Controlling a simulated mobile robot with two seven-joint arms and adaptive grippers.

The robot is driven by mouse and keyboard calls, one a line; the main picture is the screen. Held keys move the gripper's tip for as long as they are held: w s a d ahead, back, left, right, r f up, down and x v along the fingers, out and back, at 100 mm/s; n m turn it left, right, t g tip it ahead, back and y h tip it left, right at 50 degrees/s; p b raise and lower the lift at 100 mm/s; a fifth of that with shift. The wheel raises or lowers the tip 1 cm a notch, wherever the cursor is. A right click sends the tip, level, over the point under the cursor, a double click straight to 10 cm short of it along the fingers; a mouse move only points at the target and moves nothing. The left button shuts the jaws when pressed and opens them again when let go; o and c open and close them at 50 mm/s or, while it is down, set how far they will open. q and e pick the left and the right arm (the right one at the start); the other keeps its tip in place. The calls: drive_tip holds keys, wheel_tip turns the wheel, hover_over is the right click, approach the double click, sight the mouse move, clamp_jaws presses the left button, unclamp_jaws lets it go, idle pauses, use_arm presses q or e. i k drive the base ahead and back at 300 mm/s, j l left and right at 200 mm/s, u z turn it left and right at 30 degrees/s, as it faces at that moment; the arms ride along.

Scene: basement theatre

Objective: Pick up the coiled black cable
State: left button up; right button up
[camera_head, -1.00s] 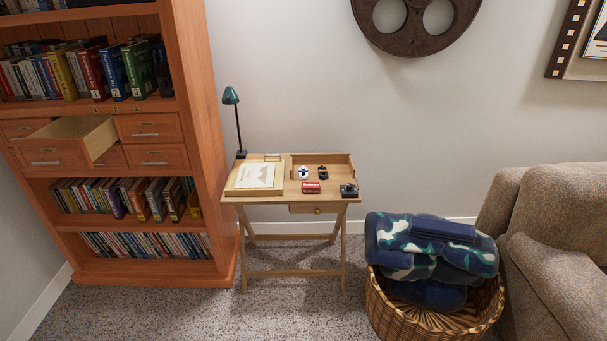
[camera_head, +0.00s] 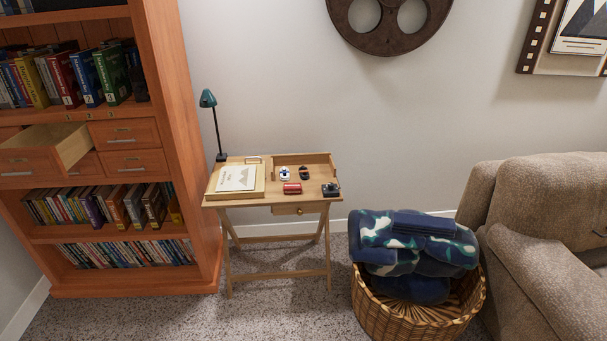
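I cannot make out a coiled black cable clearly. A thin dark curved thing (camera_head: 599,234) lies on the sofa at the right edge of the picture, cut off by the frame; I cannot tell what it is. A small dark object (camera_head: 331,190) sits at the right front corner of the small wooden desk (camera_head: 240,202); it looks boxy, not coiled. Neither of my grippers is in view.
A bookcase (camera_head: 180,130) with an open drawer (camera_head: 45,150) stands left. A basket (camera_head: 375,315) of blankets (camera_head: 415,240) stands before the sofa (camera_head: 545,200). Carpet shows in front.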

sight(305, 176)
drive_tip(key=i+z, duration=0.1)
drive_tip(key=z, duration=0.25)
drive_tip(key=i+j+z, duration=0.1)
drive_tip(key=z, duration=0.25)
drive_tip(key=j+z, duration=0.15)
drive_tip(key=z, duration=0.2)
drive_tip(key=i+j+z, duration=0.15)
drive_tip(key=j, duration=0.15)
drive_tip(key=i+j+z, duration=0.15)
drive_tip(key=j, duration=0.15)
drive_tip(key=i+j+z, duration=0.15)
drive_tip(key=j, duration=0.15)
